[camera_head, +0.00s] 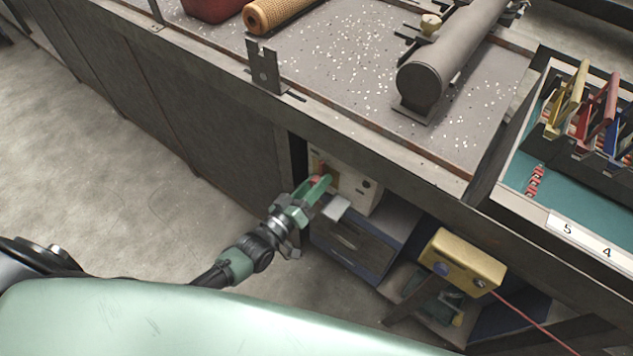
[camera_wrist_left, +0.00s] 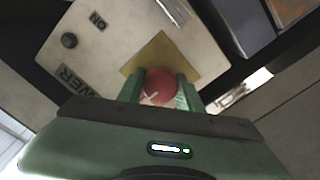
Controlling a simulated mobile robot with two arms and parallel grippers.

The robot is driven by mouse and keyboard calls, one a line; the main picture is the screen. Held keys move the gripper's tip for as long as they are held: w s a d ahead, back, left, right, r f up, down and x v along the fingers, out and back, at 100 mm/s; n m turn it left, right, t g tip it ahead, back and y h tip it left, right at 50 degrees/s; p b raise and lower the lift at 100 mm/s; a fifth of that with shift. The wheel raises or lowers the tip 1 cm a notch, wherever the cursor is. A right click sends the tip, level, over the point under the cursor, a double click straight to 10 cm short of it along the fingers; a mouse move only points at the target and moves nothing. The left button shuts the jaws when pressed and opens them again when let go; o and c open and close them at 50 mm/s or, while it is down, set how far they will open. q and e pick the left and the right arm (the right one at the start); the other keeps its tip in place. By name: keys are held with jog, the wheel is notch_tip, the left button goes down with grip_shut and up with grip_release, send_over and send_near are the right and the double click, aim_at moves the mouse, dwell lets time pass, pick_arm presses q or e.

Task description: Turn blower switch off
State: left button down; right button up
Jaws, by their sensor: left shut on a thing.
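The blower switch box is a cream panel (camera_wrist_left: 120,38) in the left wrist view, with "ON" and part of a "…WER" label on it. On its yellow plate sits a round red knob (camera_wrist_left: 160,84) with a pale mark. My left gripper (camera_wrist_left: 160,92) is shut on the red knob, one green finger on each side. In the head view the cream panel (camera_head: 354,190) sits under the bench edge, with my left gripper (camera_head: 317,188) at its left part, where the knob is mostly hidden. My right gripper is not in view.
A dark bench (camera_head: 230,60) with a speckled top carries a grey tube (camera_head: 455,55) and an orange mesh roll (camera_head: 275,12). A yellow box (camera_head: 462,262) hangs to the right of the panel, near lower shelves. Open floor (camera_head: 120,170) lies at left.

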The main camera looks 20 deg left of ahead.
pick_arm(q)
jog(key=shift+s+f, duration=0.1)
jog(key=shift+f, duration=0.05)
jog(key=c, duration=0.9)
grip_release()
jog(key=shift+c, duration=0.2)
jog(key=v, duration=0.7)
jog(key=shift+s+a, duration=0.15)
jog(key=shift+s, duration=0.2)
